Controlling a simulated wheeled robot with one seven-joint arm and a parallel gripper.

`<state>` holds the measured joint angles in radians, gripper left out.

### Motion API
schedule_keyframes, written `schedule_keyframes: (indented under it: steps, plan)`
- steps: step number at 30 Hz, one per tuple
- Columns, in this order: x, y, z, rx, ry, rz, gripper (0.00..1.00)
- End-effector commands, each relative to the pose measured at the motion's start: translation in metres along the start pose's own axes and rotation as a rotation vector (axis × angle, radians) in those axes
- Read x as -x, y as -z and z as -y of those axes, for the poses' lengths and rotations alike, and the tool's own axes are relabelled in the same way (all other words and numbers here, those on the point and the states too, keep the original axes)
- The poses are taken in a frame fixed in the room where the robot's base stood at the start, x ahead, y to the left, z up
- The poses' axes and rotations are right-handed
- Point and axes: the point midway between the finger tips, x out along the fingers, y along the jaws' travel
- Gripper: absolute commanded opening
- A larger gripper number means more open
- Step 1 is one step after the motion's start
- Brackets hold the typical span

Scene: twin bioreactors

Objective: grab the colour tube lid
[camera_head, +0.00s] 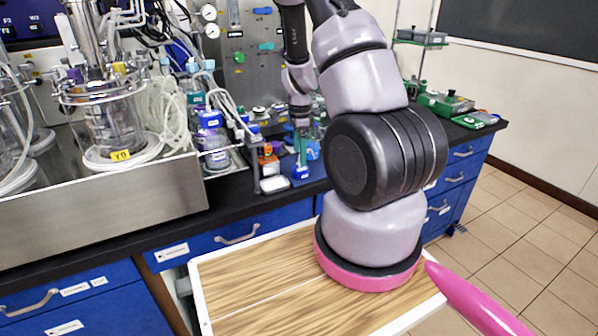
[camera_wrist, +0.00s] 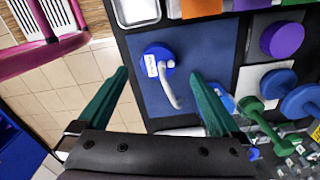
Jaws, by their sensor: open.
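My gripper (camera_wrist: 160,76) is open, with its two green fingers spread apart and nothing between them. In the wrist view, a round blue lid (camera_wrist: 152,52) with a white label and a white curved tube (camera_wrist: 169,86) lies ahead of and between the fingertips, apart from both. In the head view, my gripper (camera_head: 301,153) points down over the bench's front edge, above a small blue item with a white label (camera_head: 300,172). I cannot tell whether this is the same lid. Which lid the task means is unclear.
The blue surface (camera_wrist: 205,50) around the lid is mostly clear. To its right are a purple round lid (camera_wrist: 283,40), a blue one (camera_wrist: 278,83) and a green knobbed item (camera_wrist: 250,105). A pale tray (camera_wrist: 136,12) is at the top. A steel bioreactor stand (camera_head: 110,205) fills the bench's left.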

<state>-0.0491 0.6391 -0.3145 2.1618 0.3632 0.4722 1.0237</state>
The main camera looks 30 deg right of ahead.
Motion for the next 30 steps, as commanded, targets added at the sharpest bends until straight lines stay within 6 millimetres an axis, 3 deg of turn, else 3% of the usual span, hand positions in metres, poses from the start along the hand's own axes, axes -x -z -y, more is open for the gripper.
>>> schedule_keyframes:
  steps: [5,13,22,23,29,30]
  plan:
    - [-0.014,0.001,-0.001,0.0,-0.002,0.0,1.0]
    - [-0.052,0.001,-0.003,-0.001,-0.001,0.0,1.0]
    - [-0.057,0.0,-0.003,0.001,0.001,0.0,1.0]
    - [-0.057,0.0,-0.003,0.001,0.001,0.0,0.92]
    - [-0.057,0.0,-0.003,0.002,0.001,0.0,0.16]
    - [-0.057,0.0,-0.003,0.001,0.001,0.0,0.14]
